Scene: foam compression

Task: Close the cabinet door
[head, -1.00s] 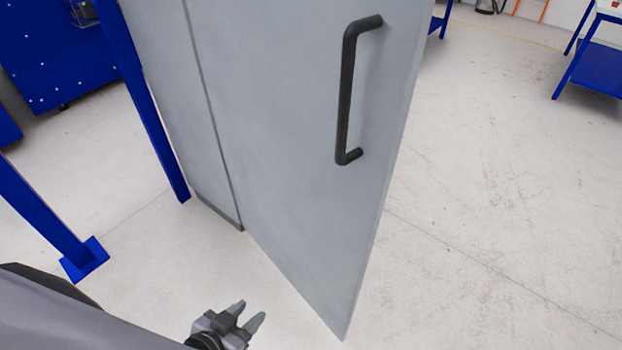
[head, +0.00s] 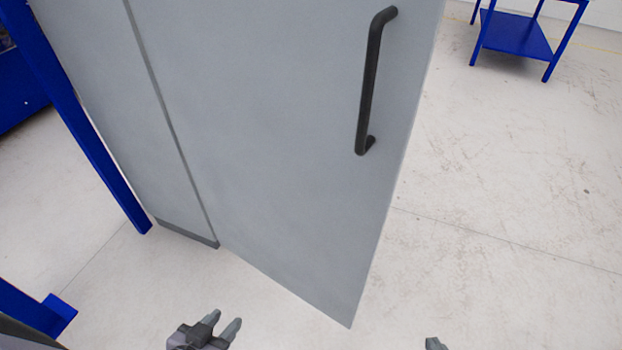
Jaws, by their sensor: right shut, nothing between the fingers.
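The grey cabinet door (head: 270,140) stands open, its hinge side at the cabinet and its free edge swung out towards me on the right. Its black bar handle (head: 368,85) is near the free edge. The cabinet body (head: 110,110) is the narrower grey panel to the left. My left gripper (head: 225,324) is low in the view, below the door's bottom edge in the picture, open and empty, apart from the door. Only the tip of my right gripper (head: 434,343) shows at the bottom edge, right of the door's lower corner; it is shut and empty.
A blue post (head: 90,130) stands close left of the cabinet, and a blue foot (head: 60,315) is at the lower left. A blue table (head: 515,35) stands far off at the upper right. The pale floor right of the door is clear.

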